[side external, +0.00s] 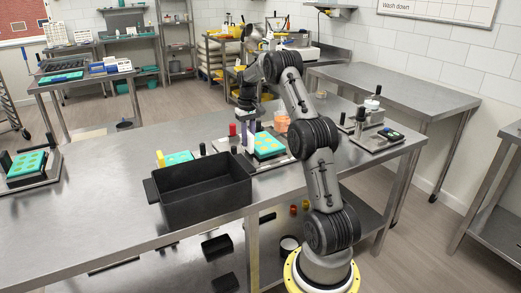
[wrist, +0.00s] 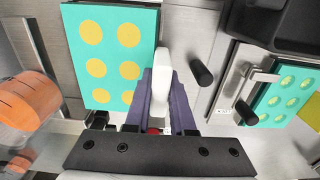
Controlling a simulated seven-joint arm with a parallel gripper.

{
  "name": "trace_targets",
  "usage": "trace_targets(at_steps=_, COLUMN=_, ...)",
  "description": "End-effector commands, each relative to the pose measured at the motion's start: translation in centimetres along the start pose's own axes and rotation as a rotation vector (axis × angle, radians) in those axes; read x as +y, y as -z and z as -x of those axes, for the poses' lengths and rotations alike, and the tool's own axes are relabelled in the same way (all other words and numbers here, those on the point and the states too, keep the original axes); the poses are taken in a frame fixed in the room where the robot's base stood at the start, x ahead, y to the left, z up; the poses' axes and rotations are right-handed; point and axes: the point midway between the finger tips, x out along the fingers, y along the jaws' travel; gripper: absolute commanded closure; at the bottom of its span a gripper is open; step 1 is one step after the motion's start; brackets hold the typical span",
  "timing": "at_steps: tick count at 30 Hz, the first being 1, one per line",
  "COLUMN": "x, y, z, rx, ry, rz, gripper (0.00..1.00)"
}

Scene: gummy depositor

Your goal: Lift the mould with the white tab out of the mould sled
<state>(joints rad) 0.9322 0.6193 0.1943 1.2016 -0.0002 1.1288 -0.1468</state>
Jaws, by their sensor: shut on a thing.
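The mould with the white tab (wrist: 114,52) is a teal slab with rows of yellow-filled round cavities. It also shows in the side view (side external: 267,146), level, on the metal mould sled (side external: 263,161). Its white tab (wrist: 162,75) stands at the slab's right side in the wrist view. My gripper (wrist: 163,92), with purple fingers, is shut on this tab, one finger on each side. In the side view my gripper (side external: 249,135) points down beside the mould. I cannot tell whether the mould is seated or slightly raised.
A black bin (side external: 203,193) stands at the table's front. A second teal mould (wrist: 286,97) lies right in the wrist view, near a black knob (wrist: 201,72). An orange container (side external: 281,122) is behind the mould. Another mould (side external: 27,163) is far left. The table's left middle is clear.

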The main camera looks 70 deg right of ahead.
Motion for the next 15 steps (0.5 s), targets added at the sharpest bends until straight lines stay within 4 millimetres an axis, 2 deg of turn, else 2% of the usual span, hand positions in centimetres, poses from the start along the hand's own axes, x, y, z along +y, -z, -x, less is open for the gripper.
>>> trace_targets(at_steps=9, x=0.0, y=0.1, z=3.4, rx=0.006, ry=-0.001, rz=0.000, gripper=1.00)
trace_targets(at_steps=15, x=0.0, y=0.1, z=4.8, rx=0.004, ry=-0.001, rz=0.000, gripper=1.00)
